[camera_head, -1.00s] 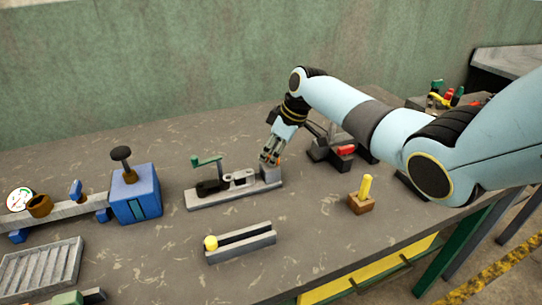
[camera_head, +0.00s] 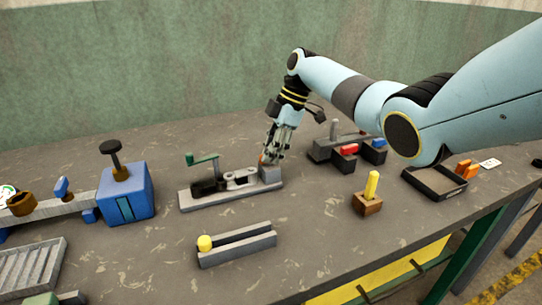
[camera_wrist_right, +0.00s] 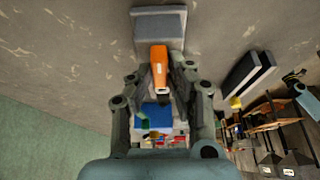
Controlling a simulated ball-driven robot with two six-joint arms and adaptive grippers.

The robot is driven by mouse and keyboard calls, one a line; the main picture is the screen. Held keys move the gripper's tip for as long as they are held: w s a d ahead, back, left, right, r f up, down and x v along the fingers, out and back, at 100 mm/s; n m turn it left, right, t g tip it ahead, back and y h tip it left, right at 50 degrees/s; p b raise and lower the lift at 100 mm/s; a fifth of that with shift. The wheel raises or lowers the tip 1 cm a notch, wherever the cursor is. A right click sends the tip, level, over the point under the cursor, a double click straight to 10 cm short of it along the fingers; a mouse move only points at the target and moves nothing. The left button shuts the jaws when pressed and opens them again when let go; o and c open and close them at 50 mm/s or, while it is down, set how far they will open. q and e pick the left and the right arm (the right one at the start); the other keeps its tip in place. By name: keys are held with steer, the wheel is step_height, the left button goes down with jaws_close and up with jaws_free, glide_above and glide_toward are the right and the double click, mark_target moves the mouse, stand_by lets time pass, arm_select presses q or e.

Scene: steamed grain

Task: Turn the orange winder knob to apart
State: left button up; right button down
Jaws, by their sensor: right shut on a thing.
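The orange winder knob (camera_wrist_right: 158,58) stands on the grey block (camera_wrist_right: 158,22) at one end of the winder. In the wrist view my right gripper (camera_wrist_right: 159,76) has a finger on each side of the knob and is shut on it. In the head view my right gripper (camera_head: 268,157) reaches down to the block at the right end of the grey winder base (camera_head: 232,194), and its fingers mostly hide the knob. A green crank handle (camera_head: 202,158) stands at the left end of this base. My left gripper is not in view.
A blue box with a black knob (camera_head: 126,195) stands left. A grey channel with a yellow ball (camera_head: 238,245) lies in front. A wooden block with a yellow peg (camera_head: 368,203), a dark fixture with red and blue parts (camera_head: 346,160) and a black tray (camera_head: 434,184) are right.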

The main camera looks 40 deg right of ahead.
stand_by(0.3)
steer(key=c, duration=1.3)
jaws_free()
steer(key=v, duration=1.2)
steer(key=shift+w, duration=0.15)
